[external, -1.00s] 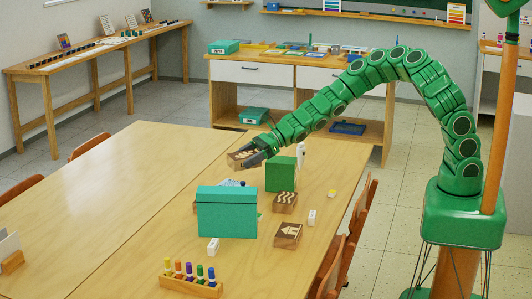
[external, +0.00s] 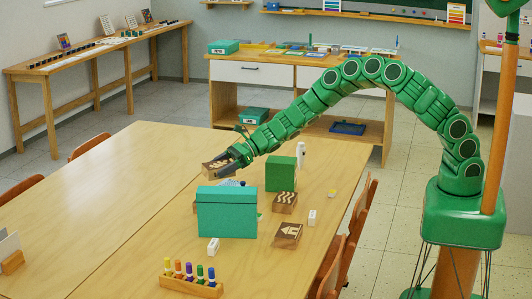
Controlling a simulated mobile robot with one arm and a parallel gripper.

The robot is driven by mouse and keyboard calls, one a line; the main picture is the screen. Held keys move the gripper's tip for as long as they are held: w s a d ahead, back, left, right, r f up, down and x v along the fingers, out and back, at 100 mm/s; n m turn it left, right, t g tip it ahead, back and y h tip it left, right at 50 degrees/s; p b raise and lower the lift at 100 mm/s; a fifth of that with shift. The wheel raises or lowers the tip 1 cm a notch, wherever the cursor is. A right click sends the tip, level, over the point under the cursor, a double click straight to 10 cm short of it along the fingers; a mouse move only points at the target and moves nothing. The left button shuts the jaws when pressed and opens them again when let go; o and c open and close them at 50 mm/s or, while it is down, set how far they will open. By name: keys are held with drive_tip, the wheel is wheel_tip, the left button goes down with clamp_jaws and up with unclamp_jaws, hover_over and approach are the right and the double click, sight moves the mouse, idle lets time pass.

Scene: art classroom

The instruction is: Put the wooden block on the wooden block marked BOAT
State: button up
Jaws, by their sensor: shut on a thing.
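My gripper (external: 228,161) is shut on a brown wooden block (external: 213,169) with a pale marking too small to read. It holds the block above the table, behind the teal box. One wooden block with wavy lines (external: 284,201) and one with a house shape (external: 288,233) lie on the table to the right. A brown edge (external: 195,207) shows at the left of the teal box; most of that thing is hidden. I cannot make out a BOAT marking on any block.
The teal box (external: 227,215) and a green box (external: 280,174) stand close to my gripper. A white figure (external: 300,154) and small white pieces are nearby. A rack of coloured pegs (external: 191,285) is at the front.

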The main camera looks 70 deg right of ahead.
drive_tip(key=shift+w+a+f, duration=0.2)
drive_tip(key=shift+w+f, duration=0.95)
drive_tip(key=shift+f, duration=0.3)
drive_tip(key=shift+w+a+f, duration=0.2)
drive_tip(key=shift+w+f, duration=0.9)
drive_tip(key=shift+f, duration=0.3)
drive_tip(key=shift+w+f, duration=0.15)
drive_tip(key=shift+f, duration=1.55)
drive_tip(key=o, duration=1.1)
drive_tip(key=shift+f, duration=0.15)
